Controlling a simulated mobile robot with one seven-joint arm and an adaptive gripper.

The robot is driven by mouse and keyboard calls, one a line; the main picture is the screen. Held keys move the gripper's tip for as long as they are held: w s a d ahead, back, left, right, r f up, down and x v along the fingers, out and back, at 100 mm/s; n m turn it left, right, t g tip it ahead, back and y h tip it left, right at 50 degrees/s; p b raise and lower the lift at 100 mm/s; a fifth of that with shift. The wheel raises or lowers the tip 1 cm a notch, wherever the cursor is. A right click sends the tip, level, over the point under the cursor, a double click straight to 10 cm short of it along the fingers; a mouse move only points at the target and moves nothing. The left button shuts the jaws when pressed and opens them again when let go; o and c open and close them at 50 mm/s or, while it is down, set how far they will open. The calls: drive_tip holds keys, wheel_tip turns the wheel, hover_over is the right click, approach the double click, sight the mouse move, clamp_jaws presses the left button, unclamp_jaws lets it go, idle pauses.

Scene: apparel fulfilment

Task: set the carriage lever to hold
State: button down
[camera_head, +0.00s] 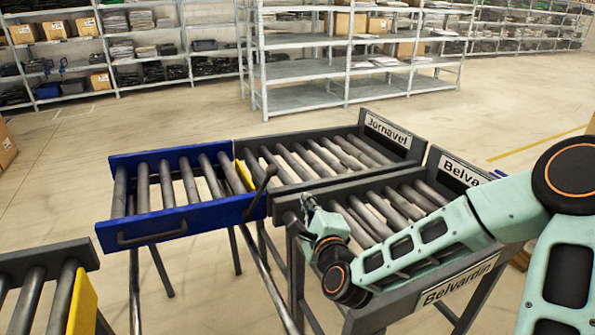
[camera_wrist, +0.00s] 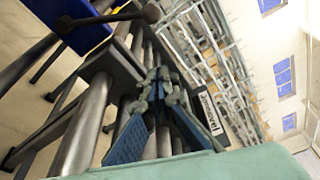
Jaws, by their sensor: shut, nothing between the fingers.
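The carriage (camera_head: 170,222) is a blue-framed roller section standing at the left of the fixed roller lanes. Its lever (camera_head: 262,187) is a dark rod with a round knob, tilted up at the carriage's right front corner. In the wrist view the lever (camera_wrist: 105,18) crosses the top left, its knob (camera_wrist: 151,13) at the right end. My gripper (camera_head: 307,203) is shut and empty over the near left end of the Belvardin lane, right of the lever and apart from it. In the wrist view my gripper (camera_wrist: 160,78) has its fingertips together below the knob. No hold marking is readable.
The Jornavel lane (camera_head: 305,158) lies behind the Belvardin lane (camera_head: 455,268). Another roller section (camera_head: 45,262) with a yellow end stop is at the lower left. Grey shelving (camera_head: 300,70) stands behind. Open floor surrounds the carriage on its left.

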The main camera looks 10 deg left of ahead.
drive_tip(key=shift+r, duration=0.15)
drive_tip(key=w+a, duration=0.8)
drive_tip(key=shift+w+r+b, duration=0.2)
drive_tip(key=shift+w+b, duration=0.05)
drive_tip(key=shift+b, duration=0.2)
idle(0.5)
drive_tip(key=s+a+r+n+t+y+b, duration=0.1)
drive_tip(key=s+a+r+n+t+b, duration=0.1)
drive_tip(key=s+a+n+b, duration=0.7)
drive_tip(key=a+r+n+b, duration=0.1)
drive_tip(key=a+b, duration=0.2)
drive_tip(key=shift+s+a+b, duration=0.3)
drive_tip(key=shift+s+b, duration=0.05)
drive_tip(key=shift+b, duration=0.05)
